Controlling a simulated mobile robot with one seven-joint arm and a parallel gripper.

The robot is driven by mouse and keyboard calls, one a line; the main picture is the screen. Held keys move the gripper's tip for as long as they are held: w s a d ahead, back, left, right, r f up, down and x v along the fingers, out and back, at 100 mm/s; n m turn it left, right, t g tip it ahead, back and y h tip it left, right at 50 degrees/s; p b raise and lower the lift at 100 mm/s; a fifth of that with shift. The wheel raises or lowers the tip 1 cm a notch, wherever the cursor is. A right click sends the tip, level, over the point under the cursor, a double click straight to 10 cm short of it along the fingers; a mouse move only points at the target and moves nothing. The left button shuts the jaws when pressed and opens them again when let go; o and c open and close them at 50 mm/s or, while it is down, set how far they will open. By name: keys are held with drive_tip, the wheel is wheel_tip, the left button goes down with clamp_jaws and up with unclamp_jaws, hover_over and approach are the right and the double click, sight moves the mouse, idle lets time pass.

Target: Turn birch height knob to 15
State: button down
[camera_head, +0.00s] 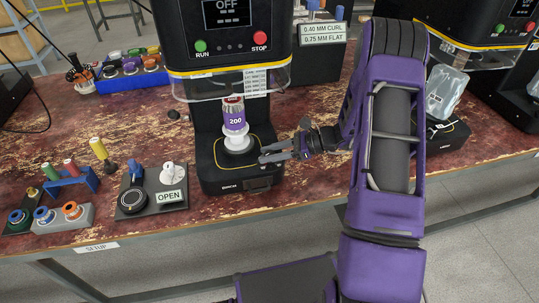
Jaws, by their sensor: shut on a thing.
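A black seamer (190,40) stands at the middle back of the bench, its screen reading OFF. A purple and white can marked 200 (236,122) stands upright on a round pale plate (240,144) on the seamer's black base (222,181). My gripper (270,154) reaches in from the right, low at the right side of this plate. Its fingers are shut on what seems to be the height knob, which they mostly hide. The knob's scale and setting cannot be read. The small name on the base's front is too small to read.
A black board with a knob, a white part and an OPEN sign (170,197) lies left of the seamer. Coloured tools and rollers (72,212) stand farther left. Another seamer (495,70) is at the right. A clear guard (232,82) hangs above the can.

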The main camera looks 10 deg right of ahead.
drive_tip(key=n+g+b, duration=0.2)
drive_tip(key=n+g, duration=0.4)
drive_tip(key=g, duration=0.1)
drive_tip(key=shift+f, duration=0.15)
drive_tip(key=n+g+h+b, duration=0.1)
drive_tip(key=n+g+b, duration=0.1)
drive_tip(key=n+g, duration=0.1)
drive_tip(key=shift+n+g, duration=0.4)
drive_tip(key=shift+g, duration=0.2)
drive_tip(key=shift+n+g+h+b, duration=0.4)
drive_tip(key=shift+n+g+h, duration=0.5)
drive_tip(key=shift+n+g, duration=0.15)
drive_tip(key=shift+r+n, duration=0.2)
drive_tip(key=shift+n, duration=0.05)
drive_tip(key=shift+c, duration=2.4)
unclamp_jaws()
drive_tip(key=shift+r+h, duration=0.1)
drive_tip(key=shift+h, duration=0.2)
